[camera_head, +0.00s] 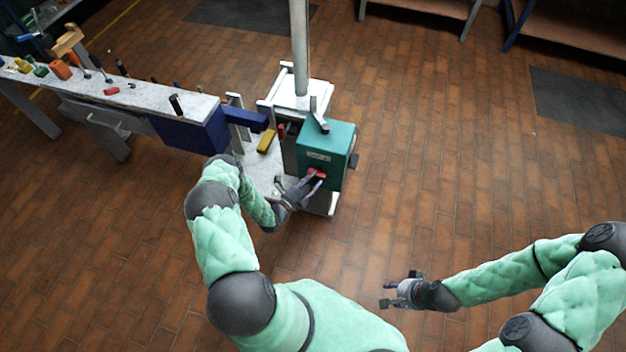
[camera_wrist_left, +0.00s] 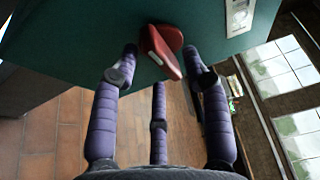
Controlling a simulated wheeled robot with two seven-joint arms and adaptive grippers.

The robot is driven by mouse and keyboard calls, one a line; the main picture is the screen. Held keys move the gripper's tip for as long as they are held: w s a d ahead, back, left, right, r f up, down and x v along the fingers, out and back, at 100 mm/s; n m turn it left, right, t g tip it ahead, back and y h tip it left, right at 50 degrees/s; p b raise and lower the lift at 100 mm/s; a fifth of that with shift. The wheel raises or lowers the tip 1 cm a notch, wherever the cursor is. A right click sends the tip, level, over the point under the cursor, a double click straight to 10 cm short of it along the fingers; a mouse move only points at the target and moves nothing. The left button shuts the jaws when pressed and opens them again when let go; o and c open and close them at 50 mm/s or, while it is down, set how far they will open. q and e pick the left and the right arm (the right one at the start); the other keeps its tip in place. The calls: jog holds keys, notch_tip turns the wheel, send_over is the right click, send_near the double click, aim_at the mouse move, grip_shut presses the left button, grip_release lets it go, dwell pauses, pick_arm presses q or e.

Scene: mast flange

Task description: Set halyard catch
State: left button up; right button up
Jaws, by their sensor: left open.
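The teal box (camera_head: 326,142) stands at the foot of the pole, with a small label plate on its front. A red catch (camera_head: 317,174) sits low on that front. In the left wrist view the red catch (camera_wrist_left: 160,45) sticks out from the teal face, tilted, its free end towards the lower right. My left gripper (camera_head: 311,180) is open at the catch. In the wrist view its fingertips (camera_wrist_left: 160,62) lie on either side of the catch, with gaps visible. My right gripper (camera_head: 386,294) is open and empty above the bare floor, away from the box.
A pale metal pole (camera_head: 299,45) rises behind the box. A long bench (camera_head: 150,97) with several tools runs to the left, ending in a dark blue block (camera_head: 190,133). A yellow-handled item (camera_head: 266,141) lies beside the box. The brick floor (camera_head: 450,150) at right is clear.

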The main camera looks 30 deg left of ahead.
pick_arm(q)
jog(key=shift+w, duration=0.4)
jog(key=shift+c, duration=0.2)
grip_shut()
jog(key=shift+d+r+m+g+y+p, duration=0.15)
jog(key=shift+m+g+y+p, duration=0.75)
jog(key=shift+m+p, duration=1.05)
jog(key=shift+r+m+g+y+p, duration=0.3)
jog(key=shift+m+g+y+p, duration=0.65)
jog(key=shift+m, duration=1.55)
jog(key=shift+d+r+m+g+y+p, duration=0.15)
jog(key=shift+m+g+y+p, duration=0.65)
jog(key=shift+m+p, duration=1.35)
jog(key=shift+a+t+y, duration=0.1)
jog(key=shift+t+y, duration=0.15)
jog(key=shift+y, duration=0.1)
